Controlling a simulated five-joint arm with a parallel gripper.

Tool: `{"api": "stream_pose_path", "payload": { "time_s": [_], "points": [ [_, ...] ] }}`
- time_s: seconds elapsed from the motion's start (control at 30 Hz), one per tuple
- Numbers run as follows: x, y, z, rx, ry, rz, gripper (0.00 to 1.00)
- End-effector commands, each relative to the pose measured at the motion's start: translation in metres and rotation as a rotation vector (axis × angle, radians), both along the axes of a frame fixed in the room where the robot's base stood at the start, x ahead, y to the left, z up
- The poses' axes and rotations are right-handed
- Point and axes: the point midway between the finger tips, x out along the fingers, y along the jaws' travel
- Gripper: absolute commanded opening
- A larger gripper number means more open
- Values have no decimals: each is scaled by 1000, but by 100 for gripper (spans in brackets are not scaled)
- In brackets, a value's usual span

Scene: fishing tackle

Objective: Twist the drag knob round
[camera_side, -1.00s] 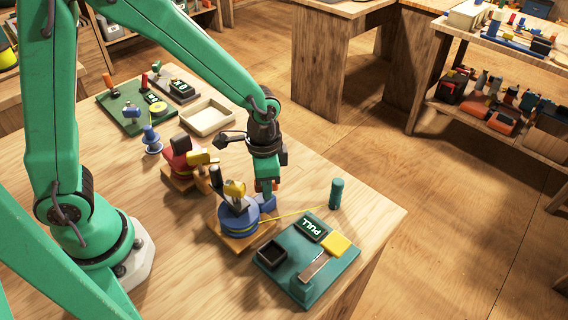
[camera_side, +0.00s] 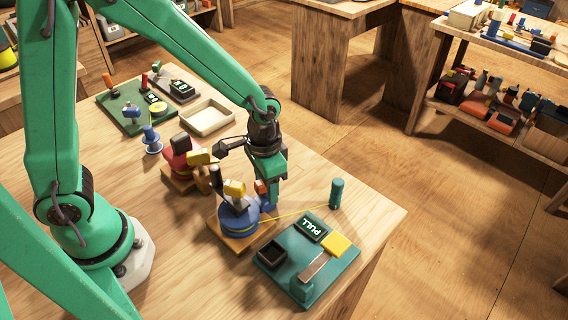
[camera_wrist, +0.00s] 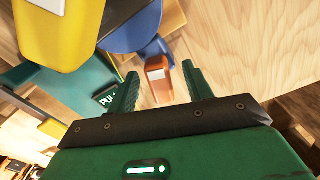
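A blue reel (camera_side: 238,218) with a yellow line band stands on a wooden block. A yellow knob (camera_side: 234,188) rises from its top and shows large at the upper left in the wrist view (camera_wrist: 62,30). An orange knob (camera_wrist: 157,78) with a pale stripe sits by a blue part at the reel's side. It also shows small beside my fingers in the side view (camera_side: 261,187). Which knob is the drag knob is not marked. My gripper (camera_wrist: 160,84) is open, its fingers on either side of the orange knob with gaps visible. Contact cannot be seen.
A teal board (camera_side: 330,270) with a PULL display, yellow pad and black box lies in front. Yellow line runs from the reel to a green post (camera_side: 336,193). A red reel (camera_side: 180,158) and a cream tray (camera_side: 208,118) stand behind.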

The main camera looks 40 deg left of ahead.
Motion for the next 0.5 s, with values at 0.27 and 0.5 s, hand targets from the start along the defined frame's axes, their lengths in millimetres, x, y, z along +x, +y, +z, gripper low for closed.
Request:
{"api": "stream_pose_path", "payload": {
  "time_s": [0.27,0.5],
  "points": [
    [0,0,0,0,0,0,58],
    [1,0,7,-1,-3,0,58]
  ]
}}
